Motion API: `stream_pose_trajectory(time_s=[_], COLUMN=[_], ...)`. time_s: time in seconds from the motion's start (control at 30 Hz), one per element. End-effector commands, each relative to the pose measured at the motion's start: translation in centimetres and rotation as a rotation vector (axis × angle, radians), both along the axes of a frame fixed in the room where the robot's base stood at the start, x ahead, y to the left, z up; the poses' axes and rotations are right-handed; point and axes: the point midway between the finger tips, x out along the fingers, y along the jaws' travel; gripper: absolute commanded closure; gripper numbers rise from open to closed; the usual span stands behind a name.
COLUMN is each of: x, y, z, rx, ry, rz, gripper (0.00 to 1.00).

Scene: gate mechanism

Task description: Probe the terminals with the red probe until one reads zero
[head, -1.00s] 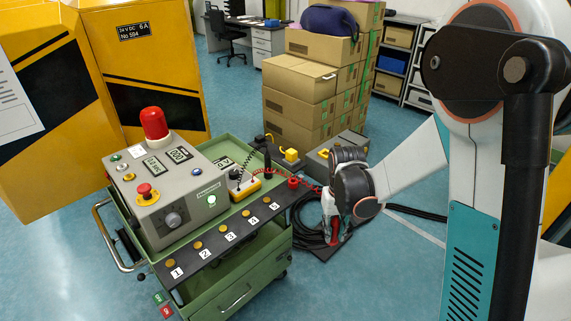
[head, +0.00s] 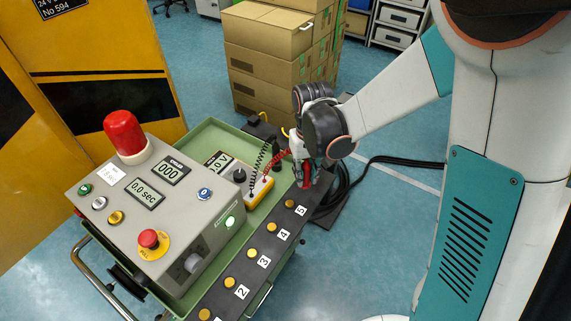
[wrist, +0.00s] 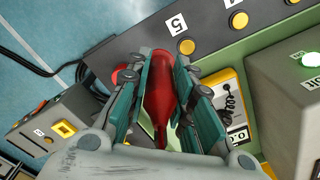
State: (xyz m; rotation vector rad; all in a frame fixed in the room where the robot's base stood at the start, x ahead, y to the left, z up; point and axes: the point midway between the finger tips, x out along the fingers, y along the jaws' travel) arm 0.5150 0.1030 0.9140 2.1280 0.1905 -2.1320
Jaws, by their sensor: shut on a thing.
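My gripper (head: 306,174) is shut on the red probe (wrist: 160,85) at the far end of the black terminal strip (head: 262,240). In the wrist view the jaws (wrist: 160,62) flank the probe, which points toward terminal 5 (wrist: 186,46). I cannot tell whether the tip touches anything. Terminal 5 (head: 290,204) is a brass button, nearest the gripper. Terminal 4 (head: 271,227), terminal 3 (head: 251,253) and terminal 2 (head: 229,282) follow toward the viewer. The yellow meter (head: 261,191) has a display (head: 218,163) showing volts; its digits are unclear.
A grey control box (head: 150,205) with a red lamp (head: 125,133) stands on the green cart (head: 213,128), left of the strip. Coiled red and black leads run by the meter. Stacked cartons (head: 265,60) stand behind. Dark cables lie on the floor to the right.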

Motion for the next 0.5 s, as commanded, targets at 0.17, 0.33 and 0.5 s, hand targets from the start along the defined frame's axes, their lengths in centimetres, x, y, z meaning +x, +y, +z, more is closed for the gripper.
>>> stream_pose_trajectory(time_s=[0.17, 0.33, 0.5], x=[-1.6, -1.9, -1.9], y=[3.5, 4.2, 4.2], z=[1.9, 1.8, 0.7], rx=[-0.001, -0.001, 0.0], ry=[0.0, 0.0, 0.0], rz=[0.066, 0.079, 0.078], gripper=[1.0, 1.0, 1.0])
